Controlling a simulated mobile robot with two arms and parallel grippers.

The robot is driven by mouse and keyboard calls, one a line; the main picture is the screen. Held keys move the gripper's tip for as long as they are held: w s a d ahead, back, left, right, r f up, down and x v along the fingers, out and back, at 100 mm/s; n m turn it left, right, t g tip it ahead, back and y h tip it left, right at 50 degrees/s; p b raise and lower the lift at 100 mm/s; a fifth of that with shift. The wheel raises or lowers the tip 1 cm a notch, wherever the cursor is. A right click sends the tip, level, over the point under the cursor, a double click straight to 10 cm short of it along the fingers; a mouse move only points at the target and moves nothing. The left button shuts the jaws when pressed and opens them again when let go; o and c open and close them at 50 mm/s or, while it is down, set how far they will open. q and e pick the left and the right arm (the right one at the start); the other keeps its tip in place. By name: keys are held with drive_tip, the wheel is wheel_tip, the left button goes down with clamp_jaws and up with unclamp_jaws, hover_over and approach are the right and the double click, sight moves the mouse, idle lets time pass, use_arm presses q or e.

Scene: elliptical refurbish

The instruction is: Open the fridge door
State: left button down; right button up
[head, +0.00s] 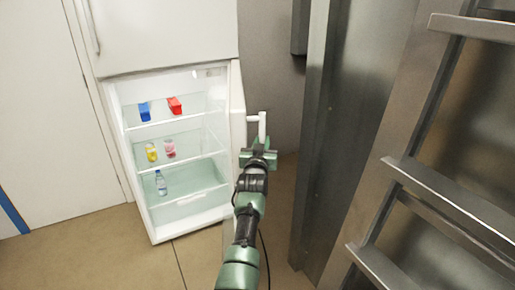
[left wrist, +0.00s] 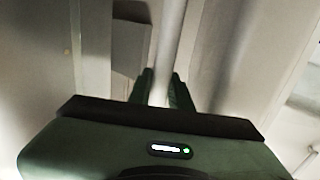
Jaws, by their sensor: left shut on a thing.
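The white fridge (head: 160,230) stands at the left of centre in the head view. Its lower door (head: 238,110) is swung wide open to the right and shows nearly edge-on. A white handle (head: 262,124) sticks out from the door's outer side. My left gripper (head: 259,146) is shut on this handle near its lower end. In the left wrist view the handle (left wrist: 170,45) runs up from between the two dark green fingers (left wrist: 162,92). My right gripper is in neither view.
A metal cabinet (head: 350,110) and a metal rack (head: 420,170) stand close on the right. Some floor is free at front left.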

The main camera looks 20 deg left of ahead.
use_arm(q)
drive_tip(key=shift+w+d+r, duration=0.15)
drive_tip(key=shift+w+d, duration=0.05)
drive_tip(key=c, duration=1.3)
unclamp_jaws()
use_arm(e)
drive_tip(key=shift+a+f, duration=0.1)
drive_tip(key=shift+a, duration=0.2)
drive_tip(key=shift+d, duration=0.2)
